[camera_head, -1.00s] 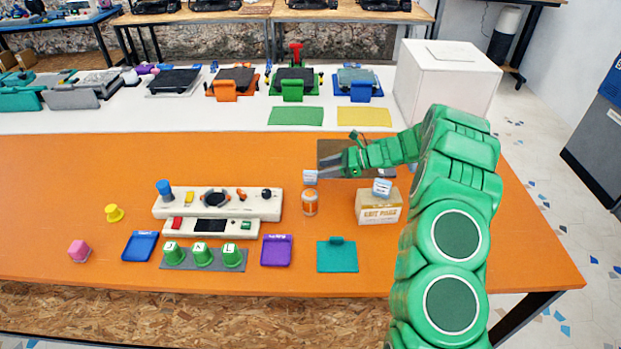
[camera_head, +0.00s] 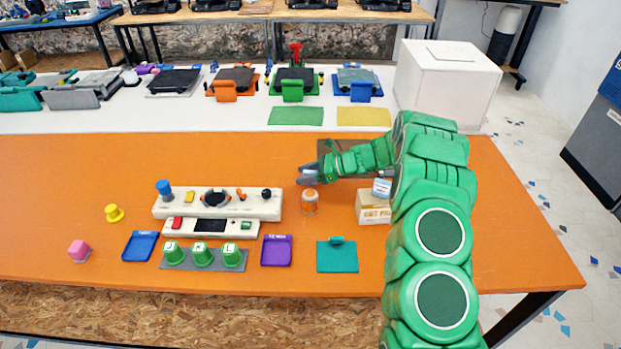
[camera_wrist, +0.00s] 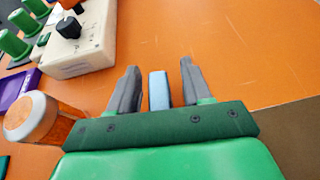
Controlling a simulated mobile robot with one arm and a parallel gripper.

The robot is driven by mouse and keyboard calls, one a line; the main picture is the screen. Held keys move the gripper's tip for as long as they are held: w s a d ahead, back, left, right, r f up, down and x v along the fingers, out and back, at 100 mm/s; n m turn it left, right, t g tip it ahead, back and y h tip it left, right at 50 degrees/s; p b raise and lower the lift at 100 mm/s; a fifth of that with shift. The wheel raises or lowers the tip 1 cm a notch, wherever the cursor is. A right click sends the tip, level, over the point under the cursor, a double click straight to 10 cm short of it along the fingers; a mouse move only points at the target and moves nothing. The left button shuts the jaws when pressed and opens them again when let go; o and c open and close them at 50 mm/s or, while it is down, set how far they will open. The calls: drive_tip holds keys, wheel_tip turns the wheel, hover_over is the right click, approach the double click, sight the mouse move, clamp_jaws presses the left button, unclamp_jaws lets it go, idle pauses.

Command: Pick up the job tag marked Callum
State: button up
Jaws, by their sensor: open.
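My gripper (camera_head: 303,174) is open over the orange table, just behind a small orange jar with a pale lid (camera_head: 310,203). In the wrist view my gripper (camera_wrist: 158,66) has its two grey fingers apart, with a small light blue block-like piece (camera_wrist: 158,91) between them and a gap on each side. This piece seems to be one of the tags; its label is not visible. Another small white-and-blue tag (camera_head: 382,187) rests on a cream box (camera_head: 374,208) to the right. Its print is too small to read, so I cannot tell which tag says Callum.
The jar (camera_wrist: 33,118) is close to the left finger in the wrist view. A cream control panel (camera_head: 215,205) with knobs stands to the left. Blue (camera_head: 140,246), purple (camera_head: 276,251) and teal (camera_head: 337,256) pads lie in front. Behind the gripper the orange table is largely clear.

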drive_tip(key=shift+c, duration=0.2)
clamp_jaws()
